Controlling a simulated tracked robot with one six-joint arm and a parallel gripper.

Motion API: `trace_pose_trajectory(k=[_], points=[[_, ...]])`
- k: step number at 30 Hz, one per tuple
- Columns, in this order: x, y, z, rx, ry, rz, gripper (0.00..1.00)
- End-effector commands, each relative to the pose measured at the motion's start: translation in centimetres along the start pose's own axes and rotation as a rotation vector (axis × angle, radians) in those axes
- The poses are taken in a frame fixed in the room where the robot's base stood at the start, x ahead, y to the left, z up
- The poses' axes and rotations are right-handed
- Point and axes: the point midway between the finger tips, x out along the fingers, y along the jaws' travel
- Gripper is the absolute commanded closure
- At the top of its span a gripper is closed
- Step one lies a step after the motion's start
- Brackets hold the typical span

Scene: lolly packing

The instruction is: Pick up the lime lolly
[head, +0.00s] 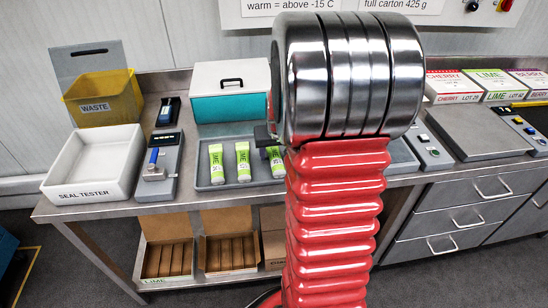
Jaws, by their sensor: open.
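Three lime lollies in green and white wrappers stand out on a grey tray (232,184) in the head view: a left one (217,165), a middle one (243,161) and a right one (275,163). The right one is partly covered by my gripper (266,138), a small dark shape beside my silver wrist. My gripper is open and appears above the upper end of that right lolly. Most of my gripper is hidden behind my red arm, and I cannot tell whether it touches the lolly.
A white and teal box (230,94) stands behind the tray. To the left are a grey device (162,168), a white SEAL TESTER tray (92,168) and a yellow WASTE bin (100,104). Flavour cartons (456,86) stand far right. Open cartons (228,254) sit on the shelf below.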

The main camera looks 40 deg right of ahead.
Motion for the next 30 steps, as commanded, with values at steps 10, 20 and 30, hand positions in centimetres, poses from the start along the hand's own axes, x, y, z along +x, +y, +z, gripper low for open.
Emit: trace_pose_trajectory(k=[10, 20, 30], points=[[-0.01, -0.03, 0.01, 0.0, 0.0, 0.0, 0.64], [-0.01, -0.05, 0.01, -0.001, 0.0, 0.0, 0.87], [-0.08, -0.06, -0.05, -0.001, 0.0, 0.0, 0.94]])
